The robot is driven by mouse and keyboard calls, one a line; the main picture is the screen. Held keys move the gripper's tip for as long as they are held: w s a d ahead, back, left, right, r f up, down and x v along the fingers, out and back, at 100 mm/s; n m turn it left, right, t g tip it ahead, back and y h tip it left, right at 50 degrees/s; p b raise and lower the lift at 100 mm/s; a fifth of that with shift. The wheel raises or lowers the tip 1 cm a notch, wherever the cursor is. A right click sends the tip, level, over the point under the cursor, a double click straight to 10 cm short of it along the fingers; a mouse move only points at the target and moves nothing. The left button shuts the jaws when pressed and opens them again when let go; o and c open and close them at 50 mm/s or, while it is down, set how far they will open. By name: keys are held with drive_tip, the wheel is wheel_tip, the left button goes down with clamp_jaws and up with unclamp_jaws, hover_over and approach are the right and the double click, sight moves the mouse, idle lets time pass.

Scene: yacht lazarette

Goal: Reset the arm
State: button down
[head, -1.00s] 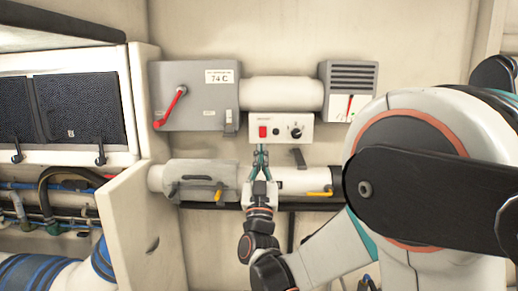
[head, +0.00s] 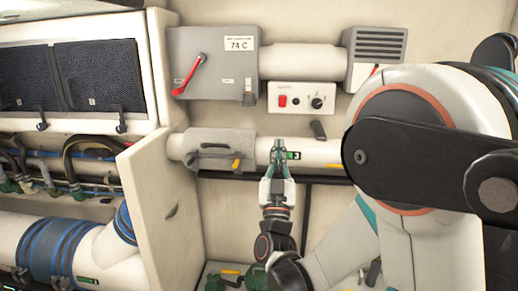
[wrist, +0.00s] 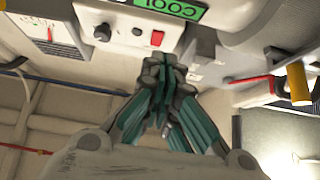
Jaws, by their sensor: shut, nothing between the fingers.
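My gripper (head: 279,146) is shut and empty, its teal fingers pointing up in front of the white horizontal pipe (head: 318,150). It is below the small white control panel (head: 318,97), which has a red rocker switch (head: 283,101) and a black knob (head: 317,102). In the wrist view the closed fingers (wrist: 160,68) appear just below the panel (wrist: 125,30) and its red switch (wrist: 158,38). I cannot tell whether the fingers touch the pipe. My arm covers the right side of the head view.
A grey box (head: 225,55) with a red lever (head: 190,75) and a 74 C label hangs upper left. A vented grey unit (head: 378,47) is upper right. A pale partition (head: 165,210) stands left, beside hoses and a blue-banded pipe (head: 55,245). Small items lie on the floor below.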

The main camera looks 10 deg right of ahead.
drive_tip(key=s+a+f+n+g+y+b, duration=0.2)
drive_tip(key=f+n+g+y+b, duration=0.1)
drive_tip(key=f+g+y, duration=0.15)
drive_tip(key=s+a+f+n+g+y+b, duration=0.2)
drive_tip(key=s+f+g+y+b, duration=0.1)
drive_tip(key=f+y, duration=0.25)
drive_tip(key=s+d+f+g+h+b, duration=0.1)
drive_tip(key=s+f+g+b, duration=0.1)
drive_tip(key=s+f, duration=0.4)
drive_tip(key=s+d+f+m+g+b, duration=0.1)
drive_tip(key=s+f+g, duration=0.3)
drive_tip(key=s, duration=0.5)
drive_tip(key=s+d+f+g+h+b, duration=0.1)
drive_tip(key=s+d+f+g+b, duration=0.1)
drive_tip(key=s+f, duration=0.5)
wheel_tip(320, 180, down, 2)
drive_tip(key=shift+s+d+f+m+g+h+b, duration=0.1)
drive_tip(key=shift+s+d+m+g+h+b, duration=0.35)
drive_tip(key=shift+g, duration=0.5)
drive_tip(key=shift+w+d, duration=0.1)
drive_tip(key=shift+w, duration=0.1)
